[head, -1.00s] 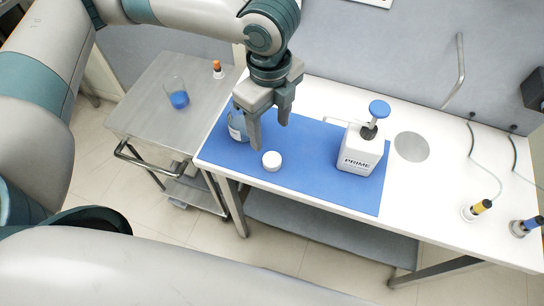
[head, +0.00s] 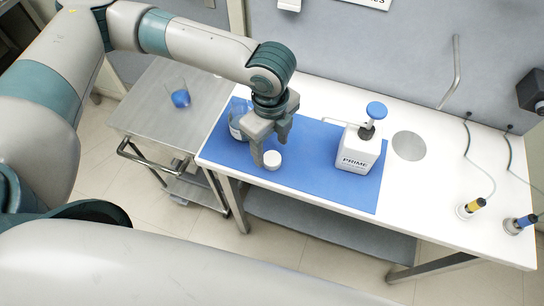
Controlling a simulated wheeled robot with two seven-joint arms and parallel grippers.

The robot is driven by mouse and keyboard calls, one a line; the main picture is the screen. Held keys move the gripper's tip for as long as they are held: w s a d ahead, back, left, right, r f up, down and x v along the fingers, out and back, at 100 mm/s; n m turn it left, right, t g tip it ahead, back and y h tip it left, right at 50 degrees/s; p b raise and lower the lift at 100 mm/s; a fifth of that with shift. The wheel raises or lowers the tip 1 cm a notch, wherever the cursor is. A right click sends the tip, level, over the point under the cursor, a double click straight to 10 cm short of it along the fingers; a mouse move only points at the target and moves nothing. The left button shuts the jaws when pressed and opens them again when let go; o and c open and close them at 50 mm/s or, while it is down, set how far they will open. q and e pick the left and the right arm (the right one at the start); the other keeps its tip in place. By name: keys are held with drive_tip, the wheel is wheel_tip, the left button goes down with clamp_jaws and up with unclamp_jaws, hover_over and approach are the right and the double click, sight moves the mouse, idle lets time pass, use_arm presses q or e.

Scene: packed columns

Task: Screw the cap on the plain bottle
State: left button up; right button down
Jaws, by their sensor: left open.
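The white round cap (head: 272,160) lies on the blue mat (head: 310,170) near its front edge. The bottle (head: 236,124), clear with blue contents and a pale label, stands on the mat's left end, partly hidden behind my gripper. My left gripper (head: 270,150) is open and points down just above the cap. One finger overlaps the cap's left side in the picture; the other shows behind it. I cannot tell if either touches it. My right gripper is out of view.
A white PRIME dispenser (head: 358,150) with a blue top stands on the mat's right part. A steel cart (head: 150,100) holds a glass with blue liquid (head: 180,98). A round grey plate (head: 409,146) and two probes (head: 470,208) are further right.

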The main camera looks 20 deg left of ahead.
sight(272, 158)
use_arm(q)
drive_tip(key=shift+f+p, duration=0.3)
drive_tip(key=shift+f, duration=0.1)
drive_tip(key=shift+d+f+p, duration=0.1)
drive_tip(key=shift+f+p, duration=0.45)
drive_tip(key=shift+f, duration=1.25)
drive_tip(key=shift+c, duration=0.5)
drive_tip(key=c, duration=1)
